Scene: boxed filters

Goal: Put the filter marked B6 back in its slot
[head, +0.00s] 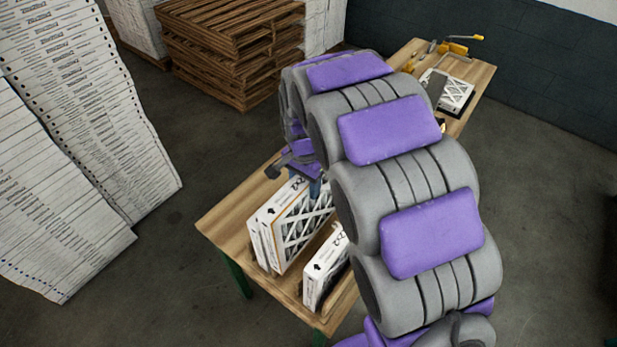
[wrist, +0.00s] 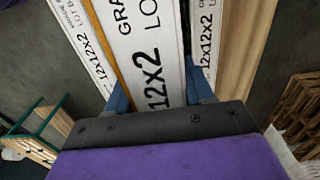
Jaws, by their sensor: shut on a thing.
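My gripper (wrist: 160,98) is shut on a white cardboard-framed filter (wrist: 148,55) in the wrist view, with a blue finger on each side. Its printed edge reads "12x2", "LOT" and "GRA"; the lot mark is cut off, so I cannot read B6. In the head view my gripper (head: 303,180) is over the near end of the table, at the top of a group of upright filters (head: 290,228). My arm hides part of it. I cannot tell whether the held filter is clear of the ones beside it.
Another filter (wrist: 80,40) stands left of the held one in the wrist view, and one stands to the right (wrist: 206,45). A separate filter group (head: 326,266) stands nearer on the wooden table (head: 225,222). A filter and yellow clamps (head: 455,46) lie at the far end.

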